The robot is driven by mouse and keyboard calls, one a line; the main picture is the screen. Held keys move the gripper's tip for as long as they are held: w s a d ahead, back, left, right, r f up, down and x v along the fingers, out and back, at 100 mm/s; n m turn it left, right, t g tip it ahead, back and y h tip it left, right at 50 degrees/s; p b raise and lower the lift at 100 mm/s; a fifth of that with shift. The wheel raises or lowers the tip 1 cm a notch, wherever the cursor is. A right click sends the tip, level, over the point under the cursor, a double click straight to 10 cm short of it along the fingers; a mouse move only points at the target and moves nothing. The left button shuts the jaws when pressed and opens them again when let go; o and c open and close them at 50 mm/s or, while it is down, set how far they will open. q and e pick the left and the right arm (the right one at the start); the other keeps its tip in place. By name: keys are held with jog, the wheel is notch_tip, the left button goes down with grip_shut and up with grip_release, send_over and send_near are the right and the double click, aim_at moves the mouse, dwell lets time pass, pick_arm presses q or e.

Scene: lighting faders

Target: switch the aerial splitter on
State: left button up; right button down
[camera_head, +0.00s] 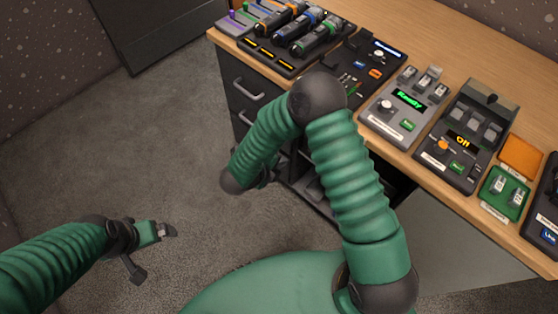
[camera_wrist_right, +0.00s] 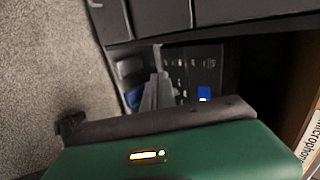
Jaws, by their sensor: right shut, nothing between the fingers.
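I cannot tell which unit is the aerial splitter, as the labels are too small to read. In the right wrist view a dark panel (camera_wrist_right: 182,62) with small controls and a lit blue patch (camera_wrist_right: 204,93) sits inside a shadowed opening. My right gripper (camera_head: 268,177) is low in front of the desk's drawers, mostly hidden behind my forearm. In the wrist view its grey fingers (camera_wrist_right: 158,92) appear shut and empty, pointing toward that opening. My left gripper (camera_head: 166,230) hangs over the carpet at the left, away from the desk; its jaw state is unclear.
The wooden desk (camera_head: 465,60) carries several control units, including one reading "Ready" (camera_head: 402,108) and one reading "Off" (camera_head: 462,142). Drawers with handles (camera_head: 262,90) face me beside the opening. A box edge lettered "Microphone" (camera_wrist_right: 312,140) is at the right. The carpet at left is clear.

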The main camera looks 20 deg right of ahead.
pick_arm(q)
jog(key=b+x, duration=0.2)
jog(key=x, duration=0.1)
jog(key=s+b+x, duration=0.1)
jog(key=b+x, duration=0.1)
jog(key=b, duration=0.1)
jog(key=shift+s+f, duration=0.1)
jog(key=shift+f, duration=0.4)
pick_arm(e)
jog(key=shift+m+g+h, duration=0.3)
jog(key=shift+m+g, duration=0.1)
jog(key=x, duration=0.4)
jog(key=d+r+x, duration=0.1)
jog(key=x, duration=0.8)
jog(key=shift+s+d+r, duration=0.2)
jog(key=shift+d+r, duration=0.05)
jog(key=shift+r, duration=0.05)
pick_arm(q)
jog(key=shift+r, duration=0.35)
pick_arm(e)
jog(key=shift+d+r, duration=0.1)
jog(key=shift+d, duration=0.1)
pick_arm(q)
jog(key=shift+r, duration=0.1)
